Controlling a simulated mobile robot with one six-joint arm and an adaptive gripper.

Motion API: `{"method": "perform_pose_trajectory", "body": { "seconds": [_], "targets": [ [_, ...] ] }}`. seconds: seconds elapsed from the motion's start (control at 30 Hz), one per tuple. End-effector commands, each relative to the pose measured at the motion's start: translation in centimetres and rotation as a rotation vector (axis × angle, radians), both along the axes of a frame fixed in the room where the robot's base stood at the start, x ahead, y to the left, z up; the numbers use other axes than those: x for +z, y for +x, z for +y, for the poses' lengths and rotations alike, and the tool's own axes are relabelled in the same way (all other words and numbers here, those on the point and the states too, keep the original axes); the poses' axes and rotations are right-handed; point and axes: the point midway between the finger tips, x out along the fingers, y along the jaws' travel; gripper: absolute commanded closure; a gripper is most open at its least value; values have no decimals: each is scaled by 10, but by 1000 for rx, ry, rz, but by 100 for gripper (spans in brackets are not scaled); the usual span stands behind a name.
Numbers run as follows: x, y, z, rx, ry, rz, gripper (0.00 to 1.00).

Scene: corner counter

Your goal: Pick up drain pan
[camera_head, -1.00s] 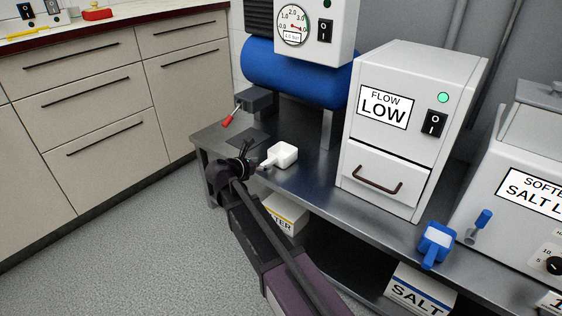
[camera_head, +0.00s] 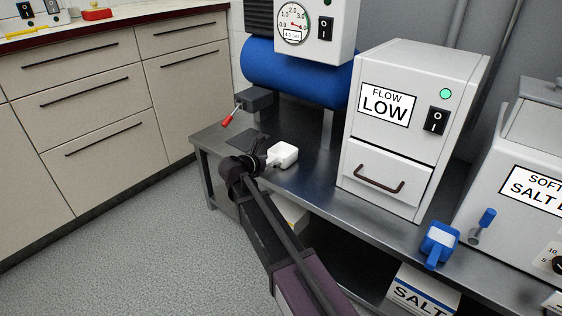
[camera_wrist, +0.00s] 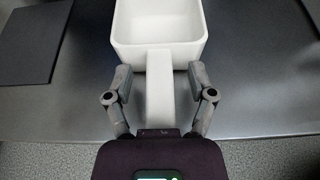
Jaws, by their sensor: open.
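The drain pan (camera_head: 283,154) is a small white square pan with a handle, standing on the metal bench below the blue tank. In the wrist view the pan (camera_wrist: 160,52) is at the top middle, with its handle pointing toward my gripper (camera_wrist: 160,82). My gripper is open, one finger on each side of the handle, with gaps between fingers and handle. In the head view my gripper (camera_head: 262,162) is at the bench's front edge by the handle, and its fingers are hard to make out.
A dark flat plate (camera_head: 247,138) lies left of the pan, under a valve with a red lever (camera_head: 230,118). A white FLOW LOW cabinet (camera_head: 413,130) stands to the right. A blue scoop (camera_head: 438,243) is farther right. The bench (camera_head: 318,185) is bare between pan and cabinet.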

Motion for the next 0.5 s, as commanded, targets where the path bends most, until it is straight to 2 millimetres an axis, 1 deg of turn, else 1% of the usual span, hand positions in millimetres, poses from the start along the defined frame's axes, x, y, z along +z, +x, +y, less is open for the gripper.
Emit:
{"method": "perform_pose_trajectory", "body": {
  "seconds": [0.47, 0.5],
  "targets": [
    [0, 0, 0, -1, 0, 0, 29],
    [0, 0, 0, -1, 0, 0, 40]
  ]
}}
